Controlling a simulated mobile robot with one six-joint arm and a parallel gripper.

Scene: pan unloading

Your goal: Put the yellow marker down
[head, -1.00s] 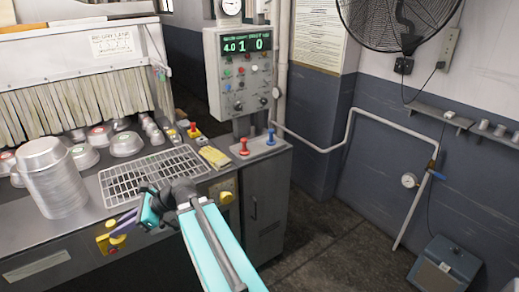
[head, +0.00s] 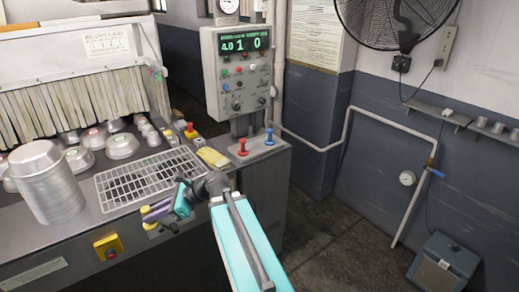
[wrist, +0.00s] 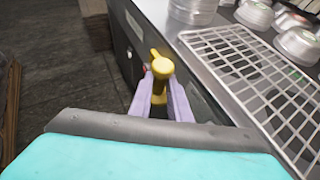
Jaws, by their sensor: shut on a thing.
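The yellow marker (wrist: 161,72) is a peg with a round knob, seen in the wrist view between the two purple fingers of my gripper (wrist: 162,98). My gripper is shut on it; its lower part is partly hidden by the fingers. In the head view, my gripper (head: 154,216) is by the front edge of the steel counter (head: 96,222), and bits of the marker (head: 150,226) show beside the fingers. In the wrist view, the marker appears against the counter's dark front side. A red marker (head: 243,147) and a blue marker (head: 269,137) stand upright on the side ledge.
A wire rack (head: 150,178) lies on the counter, with stacked pans (head: 47,185) to its left and several lidded pans behind. A yellow cloth (head: 212,157) lies right of the rack. A control box (head: 238,70) rises behind the ledge. A yellow button box (head: 108,246) is on the counter's front.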

